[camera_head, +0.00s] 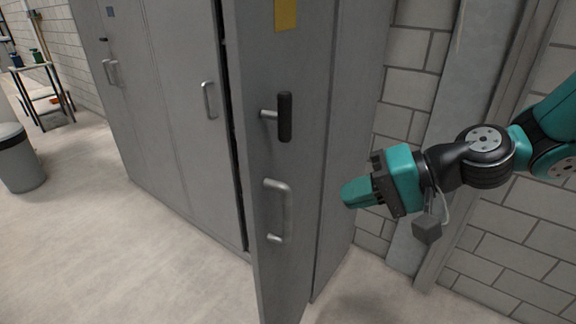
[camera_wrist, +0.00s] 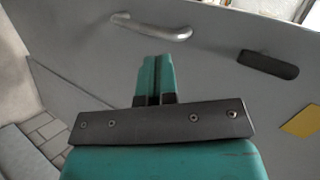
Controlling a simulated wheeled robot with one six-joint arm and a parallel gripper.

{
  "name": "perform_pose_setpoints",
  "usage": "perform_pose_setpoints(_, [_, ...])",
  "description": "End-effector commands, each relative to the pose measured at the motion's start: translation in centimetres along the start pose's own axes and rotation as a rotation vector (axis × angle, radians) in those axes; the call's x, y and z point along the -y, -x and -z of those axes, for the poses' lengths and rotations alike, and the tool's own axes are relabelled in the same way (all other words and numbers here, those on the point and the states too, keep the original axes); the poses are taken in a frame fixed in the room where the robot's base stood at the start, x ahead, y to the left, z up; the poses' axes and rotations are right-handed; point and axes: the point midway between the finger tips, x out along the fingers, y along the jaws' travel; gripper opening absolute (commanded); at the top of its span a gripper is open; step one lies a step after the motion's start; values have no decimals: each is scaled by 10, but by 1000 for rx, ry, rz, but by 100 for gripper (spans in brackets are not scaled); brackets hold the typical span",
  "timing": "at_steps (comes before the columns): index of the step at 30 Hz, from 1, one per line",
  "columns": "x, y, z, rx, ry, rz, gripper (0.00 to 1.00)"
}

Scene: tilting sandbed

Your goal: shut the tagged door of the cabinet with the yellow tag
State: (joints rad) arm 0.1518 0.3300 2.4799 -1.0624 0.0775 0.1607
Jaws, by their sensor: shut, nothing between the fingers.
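The yellow tag (camera_head: 285,14) is on the upper part of a grey cabinet door (camera_head: 270,75) that stands ajar, swung out from the cabinet. The door carries a black lever handle (camera_head: 285,116) and, below it, a silver pull handle (camera_head: 279,208). My gripper (camera_head: 347,195) is shut and empty, to the right of the door in the head view. The wrist view shows the shut fingertips (camera_wrist: 157,62) in front of the door face, with the silver handle (camera_wrist: 150,27), the black handle (camera_wrist: 270,64) and part of the yellow tag (camera_wrist: 302,122). I cannot tell whether the fingers touch the door.
Another grey cabinet (camera_head: 110,75) with a blue tag (camera_head: 110,11) stands to the left, its doors looking shut. A brick wall (camera_head: 405,75) lies behind my arm. A bin (camera_head: 20,165) and a table (camera_head: 38,68) are far left. The floor (camera_head: 130,250) in front is clear.

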Motion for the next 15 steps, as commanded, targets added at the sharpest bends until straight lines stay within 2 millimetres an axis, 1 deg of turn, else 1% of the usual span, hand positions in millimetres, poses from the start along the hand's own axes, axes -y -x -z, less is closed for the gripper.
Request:
perform_pose_setpoints(1, [-6,3,16,-54,-81,50,0])
perform_pose_setpoints(3, [-12,7,34,-123,-163,112,0])
perform_pose_setpoints(6, [-17,11,50,-186,-234,165,0])
perform_pose_setpoints(8, [-18,11,55,-201,-253,180,0])
perform_pose_setpoints(11, [-16,2,58,-205,-260,187,0])
perform_pose_setpoints(15, [-11,-22,63,-200,-257,185,0])
